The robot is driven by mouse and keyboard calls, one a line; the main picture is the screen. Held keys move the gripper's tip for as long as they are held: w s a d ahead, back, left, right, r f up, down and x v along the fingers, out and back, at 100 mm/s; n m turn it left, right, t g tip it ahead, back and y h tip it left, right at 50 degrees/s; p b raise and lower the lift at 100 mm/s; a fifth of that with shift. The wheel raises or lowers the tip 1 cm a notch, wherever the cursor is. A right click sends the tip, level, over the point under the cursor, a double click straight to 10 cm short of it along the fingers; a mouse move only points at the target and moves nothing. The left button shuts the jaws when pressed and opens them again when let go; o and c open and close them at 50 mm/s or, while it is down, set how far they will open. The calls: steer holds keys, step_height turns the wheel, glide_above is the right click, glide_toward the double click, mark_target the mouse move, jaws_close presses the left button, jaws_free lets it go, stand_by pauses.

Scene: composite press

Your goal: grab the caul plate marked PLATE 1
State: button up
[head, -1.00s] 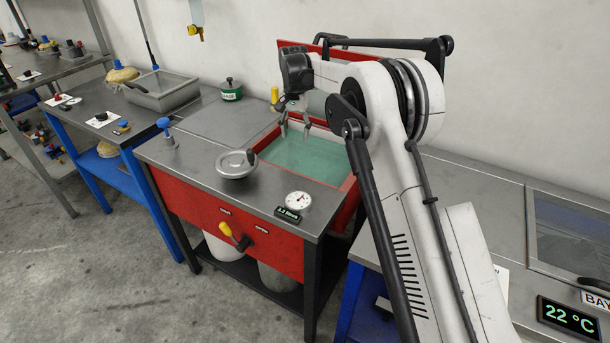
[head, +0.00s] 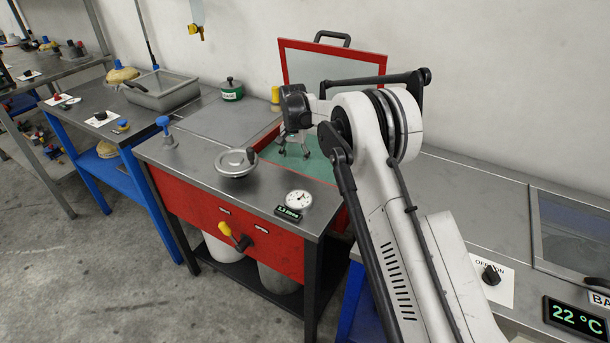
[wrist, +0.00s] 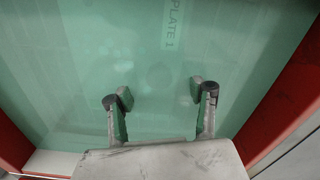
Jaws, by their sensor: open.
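The caul plate's PLATE 1 marking (wrist: 175,25) shows on a pale strip at the top of the wrist view, faint against the green. The plate's outline is hard to make out there. The green surface (head: 318,170) fills the red-framed opening of the press; I cannot tell whether it is liquid or the plate itself. My gripper (wrist: 162,97) is open and empty, its fingers apart over the green, just below the marking in the picture. In the head view my gripper (head: 293,153) points down at the opening. I cannot tell whether the fingertips touch anything.
A raised red-framed lid (head: 333,65) stands behind the opening. Red side walls (wrist: 290,95) flank it. A round metal cap (head: 236,164), a gauge (head: 298,199) and a blue-topped valve (head: 165,129) stand on the steel top. A green canister (head: 231,91) is at the back left.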

steer(key=shift+f, duration=0.6)
steer(key=shift+c, duration=0.4)
jaws_close()
steer(key=shift+r, duration=0.15)
